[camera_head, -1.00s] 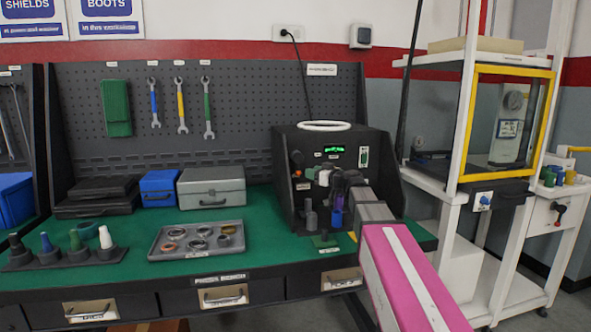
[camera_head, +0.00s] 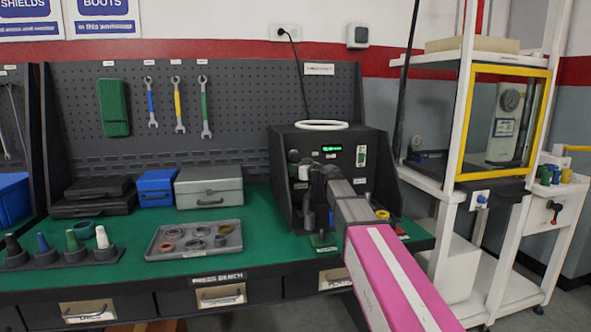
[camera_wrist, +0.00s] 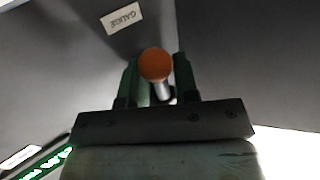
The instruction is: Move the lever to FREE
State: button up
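The test machine (camera_head: 284,170) is a dark box with a green-lit display (camera_head: 332,148) on its sloped front. In the wrist view a lever with an orange ball knob (camera_wrist: 155,64) and a short metal shaft sits between the two green fingers of my gripper (camera_wrist: 155,78). The fingers stand apart on either side of the knob; firm contact does not show. In the head view my gripper (camera_head: 314,182) is at the machine's front and hides the lever. No FREE marking is readable.
A GAUGE label (camera_wrist: 122,18) is on the panel close to the lever. A grey tray of rings (camera_head: 157,251), several coloured cones (camera_head: 76,247) and a grey case (camera_head: 209,188) are on the green bench to the left. A yellow-framed cabinet (camera_head: 549,100) stands at right.

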grip_shut()
jog(key=shift+d, duration=0.1)
jog(key=shift+w+d+r+n+g+h, duration=0.2)
jog(key=shift+d+r+n+h, duration=0.5)
jog(key=shift+n+h, duration=1.15)
jog(key=shift+w+d+r+n+g+h, duration=0.15)
jog(key=shift+d+r+n+h, duration=0.5)
jog(key=shift+n+h, duration=1.2)
jog(key=shift+w+d+r+n+g+h, duration=0.15)
jog(key=shift+d+r+n+h, duration=0.5)
jog(key=shift+n+h, duration=1.15)
jog(key=shift+r, duration=0.1)
jog(key=o, duration=0.6)
grip_release()
jog(key=shift+c, duration=0.2)
